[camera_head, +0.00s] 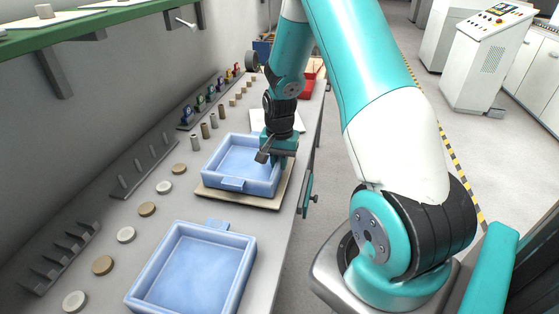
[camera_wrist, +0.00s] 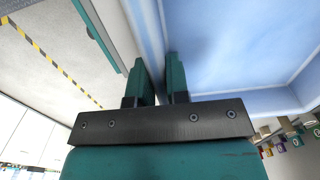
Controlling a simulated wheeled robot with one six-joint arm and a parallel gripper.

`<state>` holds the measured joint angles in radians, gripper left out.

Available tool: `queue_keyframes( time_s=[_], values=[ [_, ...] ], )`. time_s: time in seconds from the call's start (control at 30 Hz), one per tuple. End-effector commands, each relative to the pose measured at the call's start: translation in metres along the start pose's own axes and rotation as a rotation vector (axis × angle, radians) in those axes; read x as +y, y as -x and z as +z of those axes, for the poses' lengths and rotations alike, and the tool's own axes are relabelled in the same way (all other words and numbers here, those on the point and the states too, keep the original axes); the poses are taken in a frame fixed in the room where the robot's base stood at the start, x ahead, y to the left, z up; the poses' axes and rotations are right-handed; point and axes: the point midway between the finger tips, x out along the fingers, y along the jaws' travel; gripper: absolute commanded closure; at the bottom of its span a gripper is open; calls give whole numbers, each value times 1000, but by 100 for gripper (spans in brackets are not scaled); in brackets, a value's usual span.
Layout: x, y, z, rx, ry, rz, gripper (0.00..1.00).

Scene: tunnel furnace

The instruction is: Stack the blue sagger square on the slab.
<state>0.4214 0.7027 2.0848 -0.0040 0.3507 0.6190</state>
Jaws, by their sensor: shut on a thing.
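The slab's edge shows along the near and right sides. I cannot tell whether the sagger touches the slab. My gripper (camera_head: 272,158) is shut on the sagger's right wall. In the wrist view my gripper (camera_wrist: 158,65) has one finger on each side of the blue sagger's wall (camera_wrist: 154,30), with the sagger's floor (camera_wrist: 230,45) to the right. The far right corner is partly hidden by my gripper.
A second blue sagger (camera_head: 193,270) lies nearer on the bench. Round discs (camera_head: 126,235), small posts (camera_head: 205,130) and racks (camera_head: 60,255) line the left side. A white plate (camera_head: 291,121) and red bin (camera_head: 307,88) are behind. The aisle right of the bench is open.

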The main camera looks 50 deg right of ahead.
Motion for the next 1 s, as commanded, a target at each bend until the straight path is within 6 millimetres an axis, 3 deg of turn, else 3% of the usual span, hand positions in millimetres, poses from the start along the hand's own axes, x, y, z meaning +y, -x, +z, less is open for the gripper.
queue_keyframes(
  time_s=[0.63, 0.67, 0.7, 0.8, 1.0],
  values=[
    [-1, -7, -1, 2, 0, -3, 100],
    [-1, -7, 0, 2, 0, -2, 82],
    [0, -7, 0, 2, 0, -2, 73],
    [0, -7, 0, 2, 0, -2, 54],
    [1, -8, 1, -2, 0, 2, 54]
  ],
)
